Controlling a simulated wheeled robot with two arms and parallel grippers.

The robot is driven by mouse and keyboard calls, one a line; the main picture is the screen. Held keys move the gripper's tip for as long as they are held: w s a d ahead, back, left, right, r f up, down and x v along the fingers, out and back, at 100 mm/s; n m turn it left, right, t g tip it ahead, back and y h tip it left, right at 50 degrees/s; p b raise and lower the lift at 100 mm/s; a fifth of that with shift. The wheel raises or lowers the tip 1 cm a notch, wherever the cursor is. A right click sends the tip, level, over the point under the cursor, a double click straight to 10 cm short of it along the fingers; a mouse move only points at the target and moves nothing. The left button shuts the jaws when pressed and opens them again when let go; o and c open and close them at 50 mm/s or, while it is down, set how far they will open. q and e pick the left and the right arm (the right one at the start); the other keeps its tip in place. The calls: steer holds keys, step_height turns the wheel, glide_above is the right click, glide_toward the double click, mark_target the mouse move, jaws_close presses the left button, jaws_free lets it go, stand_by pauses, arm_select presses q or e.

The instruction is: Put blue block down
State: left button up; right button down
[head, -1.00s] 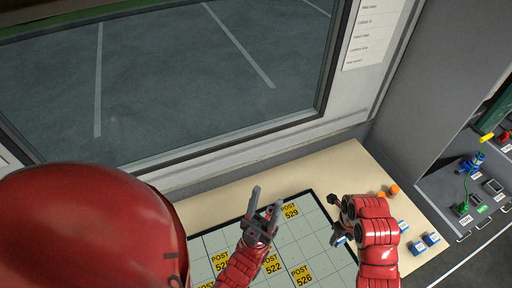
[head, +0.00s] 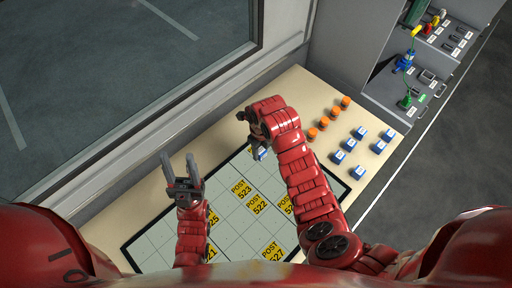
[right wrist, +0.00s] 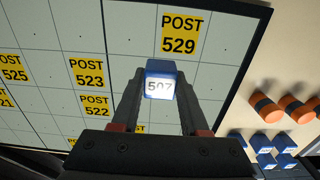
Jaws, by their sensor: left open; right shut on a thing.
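A blue block (right wrist: 159,82) with a white face reading 507 is between the fingers of my right gripper (right wrist: 160,100), which is shut on it. In the right wrist view it shows over the white gridded board (right wrist: 222,72), just below the yellow POST 529 label (right wrist: 181,32). In the head view the block (head: 260,153) shows partly under my right gripper (head: 257,140), near the board's far right part. I cannot tell whether it touches the board.
Several other blue blocks (head: 338,157) stand on the beige table right of the board, with a row of orange cylinders (head: 323,122) beside them. Several yellow POST labels (head: 257,204) lie on the board.

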steer(key=shift+w+a+r+p, duration=0.15)
steer(key=shift+w+a+p, duration=0.15)
steer(key=shift+w, duration=0.7)
steer(key=shift+w+a+p, duration=0.15)
steer(key=shift+w+p, duration=0.15)
steer(key=shift+w, duration=0.6)
steer(key=shift+w+a+f, duration=0.15)
steer(key=shift+w+f, duration=0.2)
steer(key=shift+w, duration=0.25)
steer(key=shift+f, duration=0.1)
steer(key=shift+f+p, duration=0.5)
steer(key=shift+f, duration=0.05)
steer(key=shift+s+f, duration=0.1)
steer(key=shift+f, duration=1)
